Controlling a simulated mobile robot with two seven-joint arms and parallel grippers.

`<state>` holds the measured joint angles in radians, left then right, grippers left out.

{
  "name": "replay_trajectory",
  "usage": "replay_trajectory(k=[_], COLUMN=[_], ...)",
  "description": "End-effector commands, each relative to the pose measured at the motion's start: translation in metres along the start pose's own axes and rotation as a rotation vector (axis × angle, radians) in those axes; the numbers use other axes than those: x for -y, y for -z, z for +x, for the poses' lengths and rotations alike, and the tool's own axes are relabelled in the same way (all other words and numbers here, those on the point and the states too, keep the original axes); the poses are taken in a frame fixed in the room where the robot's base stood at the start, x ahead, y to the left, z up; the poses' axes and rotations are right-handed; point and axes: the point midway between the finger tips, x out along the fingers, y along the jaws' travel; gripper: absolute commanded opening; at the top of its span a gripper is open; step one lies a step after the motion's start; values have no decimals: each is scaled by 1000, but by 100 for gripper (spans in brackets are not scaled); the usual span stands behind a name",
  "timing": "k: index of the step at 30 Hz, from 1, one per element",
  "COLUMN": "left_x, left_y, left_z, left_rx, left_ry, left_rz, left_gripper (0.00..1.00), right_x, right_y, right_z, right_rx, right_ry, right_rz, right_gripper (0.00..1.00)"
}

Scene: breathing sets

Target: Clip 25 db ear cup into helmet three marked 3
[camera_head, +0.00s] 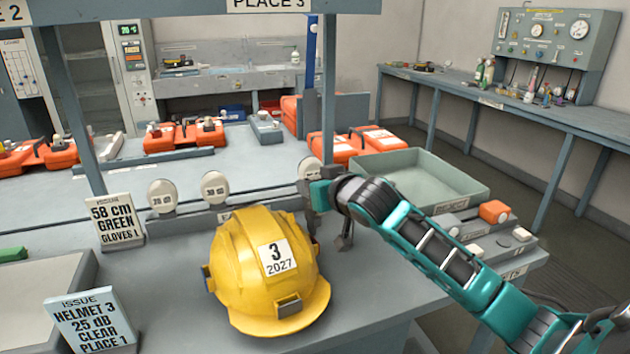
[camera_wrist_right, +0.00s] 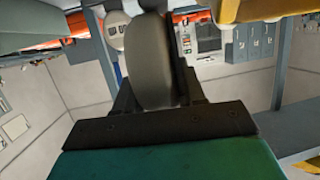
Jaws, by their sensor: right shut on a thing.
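The yellow helmet (camera_head: 250,275) marked 3 and 2027 sits upright on the bench. A yellow edge of it (camera_wrist_right: 265,10) shows at the top right of the right wrist view. My right gripper (camera_head: 328,208) is just right of the helmet, above the bench. It is shut on a grey oval ear cup (camera_wrist_right: 150,60), seen close up in the right wrist view; its marking is not readable there. In the head view the fingers largely hide this cup. My left gripper is not in view.
Pale ear cups (camera_head: 162,195), (camera_head: 214,187) and (camera_head: 310,168) stand along the bench's back. A ticket (camera_head: 85,320) reads helmet 3, 25 dB, clear, place 1. A green-grey tray (camera_head: 425,180) lies behind my right arm. Small parts lie at the right.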

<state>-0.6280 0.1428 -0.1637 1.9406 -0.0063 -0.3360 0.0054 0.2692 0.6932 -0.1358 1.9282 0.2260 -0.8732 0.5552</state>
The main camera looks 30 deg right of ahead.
Motion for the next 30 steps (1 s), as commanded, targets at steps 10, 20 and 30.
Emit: replay_trajectory(k=[10, 20, 30], left_x=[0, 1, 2], left_y=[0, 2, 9], left_z=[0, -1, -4], left_rx=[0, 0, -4], left_ry=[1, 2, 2], left_rz=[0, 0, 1], left_gripper=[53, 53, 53], right_x=[0, 0, 0], right_y=[-1, 0, 0], right_z=[0, 0, 0], right_rx=[-1, -1, -1], right_ry=[0, 0, 0], right_rz=[0, 1, 1], right_gripper=[1, 1, 1])
